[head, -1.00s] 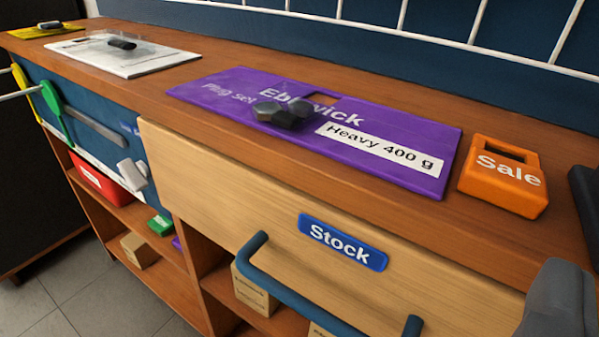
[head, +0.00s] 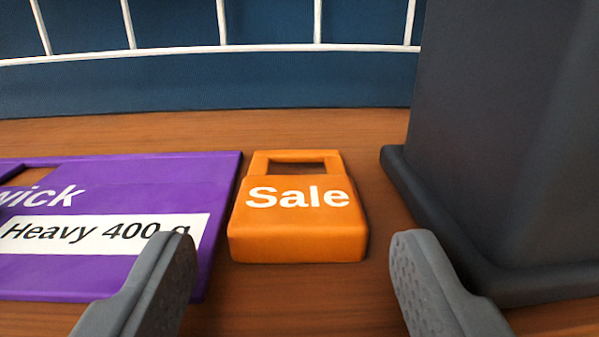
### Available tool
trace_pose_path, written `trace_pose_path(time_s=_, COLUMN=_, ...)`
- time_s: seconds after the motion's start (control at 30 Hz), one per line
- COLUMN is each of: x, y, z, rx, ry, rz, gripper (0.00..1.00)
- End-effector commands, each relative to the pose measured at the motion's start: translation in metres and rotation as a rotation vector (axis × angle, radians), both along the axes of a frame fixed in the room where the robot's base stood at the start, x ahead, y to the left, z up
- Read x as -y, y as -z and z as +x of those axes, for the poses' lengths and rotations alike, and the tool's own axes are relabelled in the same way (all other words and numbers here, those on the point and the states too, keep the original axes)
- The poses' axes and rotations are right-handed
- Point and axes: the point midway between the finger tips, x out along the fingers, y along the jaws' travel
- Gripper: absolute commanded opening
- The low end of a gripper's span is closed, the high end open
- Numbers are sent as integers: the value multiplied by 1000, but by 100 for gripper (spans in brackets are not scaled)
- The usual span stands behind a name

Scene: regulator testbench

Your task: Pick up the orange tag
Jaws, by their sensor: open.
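The orange tag (head: 297,222) lies on the wooden counter in the middle of the head view. It reads "Sale" and has a rectangular opening at its far end. My gripper (head: 292,250) is open and empty, with one grey finger to the left and one to the right of the tag's near end. The fingers are in front of the tag in the picture, and I see no contact. How high they are above the counter is hard to tell.
A purple panel (head: 110,270) marked "Heavy 400 g" lies close to the left of the tag. A tall dark block with a wide base (head: 500,150) stands to the right. A blue wall with white rails (head: 200,85) runs behind the counter (head: 330,128).

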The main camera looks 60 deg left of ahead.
Motion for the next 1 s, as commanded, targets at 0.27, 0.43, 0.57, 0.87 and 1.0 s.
trace_pose_path(time_s=0.27, x=-29, y=1, z=15, rx=4, ry=-5, rz=2, gripper=56)
trace_pose_path(time_s=0.43, x=-45, y=0, z=21, rx=2, ry=-4, rz=1, gripper=56)
trace_pose_path(time_s=0.57, x=-46, y=0, z=22, rx=0, ry=-2, rz=0, gripper=56)
trace_pose_path(time_s=0.87, x=-45, y=0, z=23, rx=1, ry=-2, rz=0, gripper=23)
trace_pose_path(time_s=1.0, x=-45, y=0, z=23, rx=1, ry=-1, rz=0, gripper=23)
